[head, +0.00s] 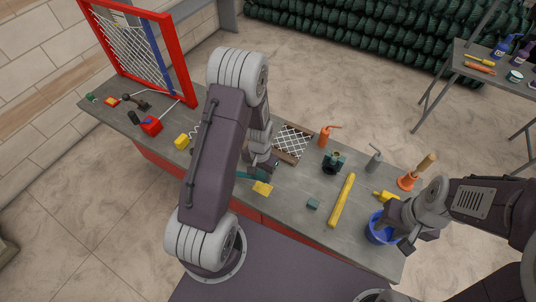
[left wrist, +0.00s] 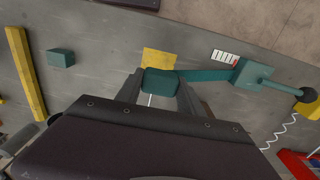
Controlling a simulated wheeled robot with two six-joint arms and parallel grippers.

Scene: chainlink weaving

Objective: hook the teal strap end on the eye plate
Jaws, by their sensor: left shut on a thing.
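My left gripper (left wrist: 157,92) is shut on the teal strap end (left wrist: 160,83), a dark teal block between its two fingers. From it the teal strap (left wrist: 207,75) runs right to a teal box (left wrist: 253,73) with a rod and a black knob. In the head view my left arm mostly hides this gripper; a short piece of teal strap (head: 243,175) shows beside it. A flat yellow piece (left wrist: 158,58) lies just beyond the held end; I cannot tell whether it is the eye plate. My right gripper (head: 392,236) is at the blue bucket, its fingers apart.
A red frame with netting (head: 170,70) stands at the back left. A yellow bar (head: 341,200), a small teal block (head: 313,204), a mesh-topped tray (head: 277,155) and a blue bucket (head: 370,234) are on the grey bench. Bare bench surrounds the small block.

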